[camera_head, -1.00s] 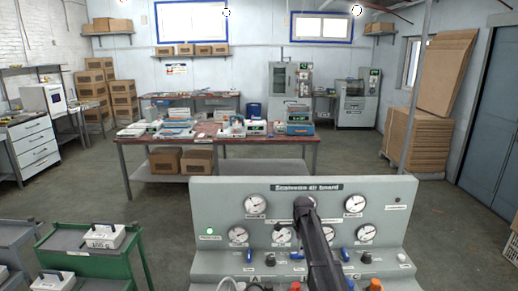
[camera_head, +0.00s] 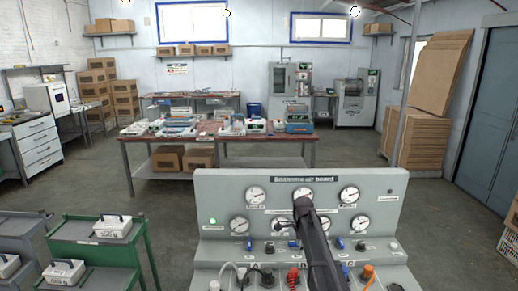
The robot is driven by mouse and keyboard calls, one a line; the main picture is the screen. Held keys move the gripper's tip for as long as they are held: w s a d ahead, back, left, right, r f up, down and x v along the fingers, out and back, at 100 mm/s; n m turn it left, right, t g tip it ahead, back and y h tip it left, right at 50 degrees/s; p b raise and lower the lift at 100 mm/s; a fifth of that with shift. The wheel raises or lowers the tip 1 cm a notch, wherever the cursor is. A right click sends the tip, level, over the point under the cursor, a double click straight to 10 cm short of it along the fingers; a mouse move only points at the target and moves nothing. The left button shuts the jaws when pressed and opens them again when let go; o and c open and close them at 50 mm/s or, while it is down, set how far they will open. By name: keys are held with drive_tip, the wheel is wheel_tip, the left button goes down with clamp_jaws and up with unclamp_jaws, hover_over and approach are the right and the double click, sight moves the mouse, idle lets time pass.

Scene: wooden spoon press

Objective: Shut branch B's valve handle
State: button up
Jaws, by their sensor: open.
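The grey air board (camera_head: 215,185) stands at the front, with gauges on its upright panel and a sloping shelf of controls below. Small blue handles (camera_head: 338,243) sit along the shelf, one of them at the left (camera_head: 248,244). The labels are too small to tell surely which handle is branch B's. My dark arm rises from the bottom and crosses the board, hiding part of its middle.
A red knob (camera_head: 293,277) and an orange knob (camera_head: 368,271) stand low on the board near my arm. A green light (camera_head: 213,221) is lit at the left. A green cart (camera_head: 75,229) stands left of the board. A loaded worktable (camera_head: 210,139) is behind it.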

drive_tip(key=s+f+n+b, duration=0.3)
drive_tip(key=s+n, duration=0.6)
drive_tip(key=s, duration=0.6)
drive_tip(key=s+f+n+b, duration=0.4)
drive_tip(key=s+n, duration=0.5)
drive_tip(key=s, duration=0.6)
drive_tip(key=shift+s+d, duration=0.15)
drive_tip(key=shift+d, duration=0.3)
drive_tip(key=shift+s, duration=0.1)
